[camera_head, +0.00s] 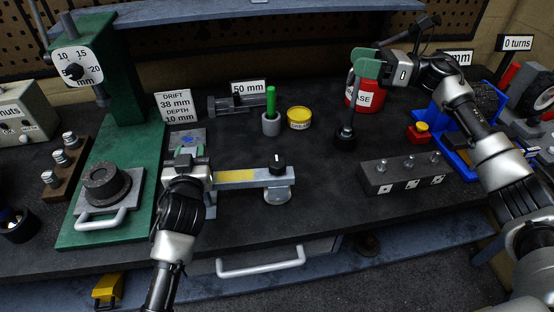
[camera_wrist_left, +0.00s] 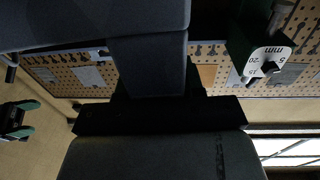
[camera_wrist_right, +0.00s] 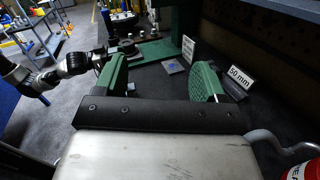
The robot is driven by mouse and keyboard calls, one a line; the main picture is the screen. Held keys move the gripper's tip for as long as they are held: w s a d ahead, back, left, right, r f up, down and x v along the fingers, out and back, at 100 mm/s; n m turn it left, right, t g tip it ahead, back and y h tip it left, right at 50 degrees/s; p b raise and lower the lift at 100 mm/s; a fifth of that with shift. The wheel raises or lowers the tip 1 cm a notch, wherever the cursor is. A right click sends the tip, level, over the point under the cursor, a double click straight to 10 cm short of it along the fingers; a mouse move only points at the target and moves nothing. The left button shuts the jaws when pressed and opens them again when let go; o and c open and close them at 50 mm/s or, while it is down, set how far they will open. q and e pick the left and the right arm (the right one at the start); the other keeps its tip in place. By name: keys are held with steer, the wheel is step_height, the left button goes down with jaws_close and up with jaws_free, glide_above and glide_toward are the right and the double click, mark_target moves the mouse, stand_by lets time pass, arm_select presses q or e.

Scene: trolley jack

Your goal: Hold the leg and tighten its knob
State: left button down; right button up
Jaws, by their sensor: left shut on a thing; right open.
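A grey bar with a yellow band (camera_head: 235,176) lies level near the bench's front edge. A black knob with a white mark (camera_head: 277,164) stands on its right end, above a rounded grey foot. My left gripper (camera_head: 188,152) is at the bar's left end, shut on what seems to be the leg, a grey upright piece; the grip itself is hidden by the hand. My right gripper (camera_head: 368,60) is raised at the back right, near the red can. Its green fingers (camera_wrist_right: 162,82) are wide apart and empty.
A green press (camera_head: 120,120) stands left. A green-handled tool in a cup (camera_head: 271,115), a yellow tin (camera_head: 299,118), a red can (camera_head: 364,96) and a black-based rod (camera_head: 345,135) stand behind. A grey block with studs (camera_head: 400,172) lies right. The bench between knob and block is clear.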

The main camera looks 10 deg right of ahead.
steer(key=s+a+f+n+g+h, duration=0.2)
steer(key=a+n+g, duration=0.1)
steer(key=a+n, duration=0.25)
steer(key=s+a+f+n+g+h, duration=0.1)
steer(key=a+n+g+h, duration=0.2)
steer(key=a, duration=0.4)
steer(key=n+h, duration=1.2)
steer(key=n, duration=0.3)
glide_toward(277, 162)
steer(key=shift+m, duration=0.35)
steer(key=f, duration=0.9)
steer(key=shift+w+a+f, duration=0.15)
steer(key=shift+w+f, duration=0.1)
steer(key=shift+f, duration=0.1)
steer(key=c, duration=0.9)
